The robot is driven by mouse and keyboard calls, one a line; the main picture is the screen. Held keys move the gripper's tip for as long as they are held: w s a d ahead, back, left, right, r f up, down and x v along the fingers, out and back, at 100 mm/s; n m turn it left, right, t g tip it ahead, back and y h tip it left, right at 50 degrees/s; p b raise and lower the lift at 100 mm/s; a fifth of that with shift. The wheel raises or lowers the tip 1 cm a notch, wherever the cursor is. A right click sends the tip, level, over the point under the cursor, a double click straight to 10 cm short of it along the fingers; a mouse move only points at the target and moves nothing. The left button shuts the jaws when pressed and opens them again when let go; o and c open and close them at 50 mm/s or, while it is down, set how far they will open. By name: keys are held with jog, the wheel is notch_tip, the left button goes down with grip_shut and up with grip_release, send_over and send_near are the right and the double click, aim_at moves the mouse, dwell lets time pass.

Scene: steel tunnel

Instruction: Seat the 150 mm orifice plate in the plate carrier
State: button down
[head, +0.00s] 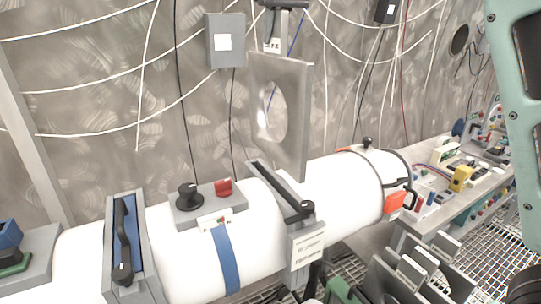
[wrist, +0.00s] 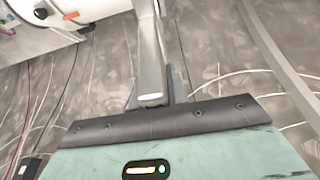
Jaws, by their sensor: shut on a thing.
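The orifice plate (head: 292,88) is a square grey metal plate with a large round hole, hanging upright above the white pipe. The plate carrier (head: 305,240) is a grey slotted frame across the pipe with a black bar and a printed label. The plate's lower edge is near the carrier's far end; I cannot tell whether they touch. In the wrist view a grey upright piece (wrist: 151,60) shows edge-on.
The white pipe (head: 185,260) carries another grey frame with a black handle (head: 124,245), and a block with a black knob (head: 188,196) and red switch. An orange clip (head: 396,201) is at right. A cluttered bench (head: 460,180) stands right. Cables hang along the wall.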

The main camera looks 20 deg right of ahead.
aim_at(274, 146)
notch_tip(274, 146, down, 27)
jog(key=p, duration=0.5)
jog(key=shift+f, duration=0.2)
